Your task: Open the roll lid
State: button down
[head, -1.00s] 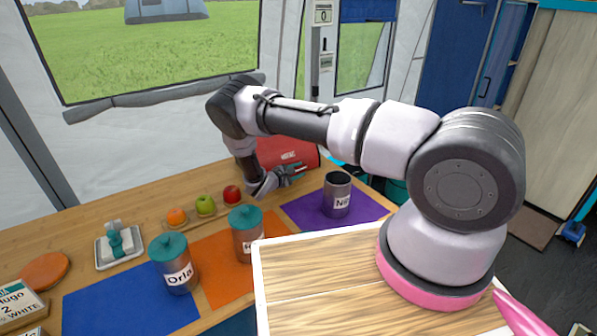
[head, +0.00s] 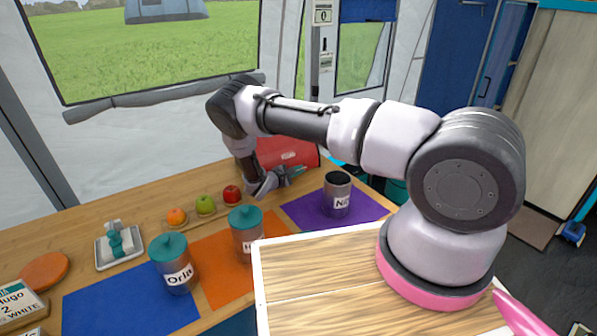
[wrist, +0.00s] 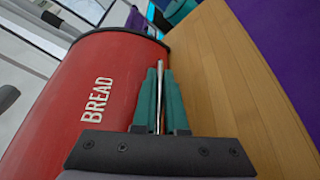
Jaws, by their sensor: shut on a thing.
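The red bread bin (head: 288,151) stands at the back of the counter, partly hidden behind my arm in the head view. Its curved red roll lid (wrist: 105,90), lettered BREAD, fills the left of the wrist view and looks down, with no opening visible. My gripper (head: 297,171) is at the bin's front. In the wrist view, my gripper's teal fingers (wrist: 160,80) are shut on a thin metal handle bar (wrist: 160,95) along the lid's lower edge, close to the wooden counter.
The wooden counter (head: 80,235) holds a dark canister (head: 337,197) on a purple mat (head: 300,212), right of my gripper. A red apple (head: 231,194), a green apple (head: 205,205) and an orange (head: 176,217) sit to its left. Teal-lidded jars (head: 247,232) stand nearer.

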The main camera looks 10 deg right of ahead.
aim_at(291, 154)
jog(key=shift+r, duration=0.1)
dwell(0.7)
